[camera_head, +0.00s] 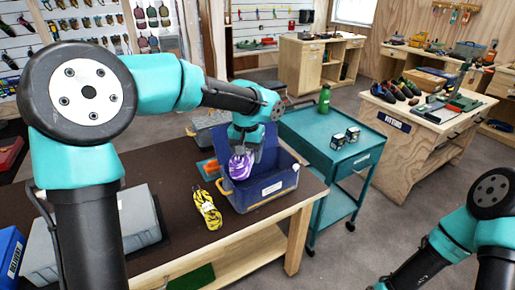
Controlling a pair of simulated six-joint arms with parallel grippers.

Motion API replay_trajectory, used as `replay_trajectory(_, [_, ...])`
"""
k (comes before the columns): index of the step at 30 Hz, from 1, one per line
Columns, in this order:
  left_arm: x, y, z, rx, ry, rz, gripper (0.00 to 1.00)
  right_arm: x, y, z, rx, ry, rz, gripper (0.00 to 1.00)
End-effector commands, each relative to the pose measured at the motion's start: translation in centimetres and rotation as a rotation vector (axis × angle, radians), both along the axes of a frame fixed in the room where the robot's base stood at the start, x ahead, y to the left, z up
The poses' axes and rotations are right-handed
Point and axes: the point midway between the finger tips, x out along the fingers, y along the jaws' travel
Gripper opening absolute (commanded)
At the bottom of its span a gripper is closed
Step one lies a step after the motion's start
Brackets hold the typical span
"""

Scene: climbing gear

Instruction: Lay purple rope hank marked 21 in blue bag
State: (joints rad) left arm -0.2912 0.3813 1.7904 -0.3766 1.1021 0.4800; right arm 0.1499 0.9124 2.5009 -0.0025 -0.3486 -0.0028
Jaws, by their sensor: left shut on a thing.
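A purple rope hank (241,166) with pale streaks hangs from my left gripper (240,153), which is shut on it. The hank is over the open blue bag (268,194), at its left part. I cannot tell whether the hank touches the bag's inside. Its marking is too small to read. The bag stands on the dark-topped bench (170,172), near the right end. My right arm shows at the lower right, but its gripper is outside the picture.
A yellow and black rope hank (207,209) lies just left of the bag. A grey case (139,218) lies further left on the bench. A teal cart (318,122) with two small boxes and a green bottle (324,98) stands right of the bench.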

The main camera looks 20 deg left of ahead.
Motion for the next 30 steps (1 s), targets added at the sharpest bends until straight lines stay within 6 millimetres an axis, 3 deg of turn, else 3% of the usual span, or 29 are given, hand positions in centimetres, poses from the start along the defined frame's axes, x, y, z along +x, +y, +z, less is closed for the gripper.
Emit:
replay_trajectory(5, [2.0, 0.1, -0.8, 0.000, 0.002, -0.064, 0.29, 0.0, 0.0, 0.0, 0.000, 0.000, 0.000, 0.70])
replay_trajectory(8, [4.3, 0.2, -1.7, 0.000, 0.003, -0.144, 0.29, 0.0, 0.0, 0.0, 0.000, 0.000, 0.000, 0.78])
replay_trajectory(18, [12.9, 1.3, -6.6, 0.001, 0.003, -0.490, 0.29, 0.0, 0.0, 0.0, 0.000, 0.000, 0.000, 0.78])
replay_trajectory(24, [14.8, 1.7, -8.0, 0.001, 0.001, -0.586, 0.29, 0.0, 0.0, 0.0, 0.000, 0.000, 0.000, 0.78])
replay_trajectory(30, [14.9, 1.7, -8.1, 0.001, 0.001, -0.594, 0.29, 0.0, 0.0, 0.0, 0.000, 0.000, 0.000, 0.78])
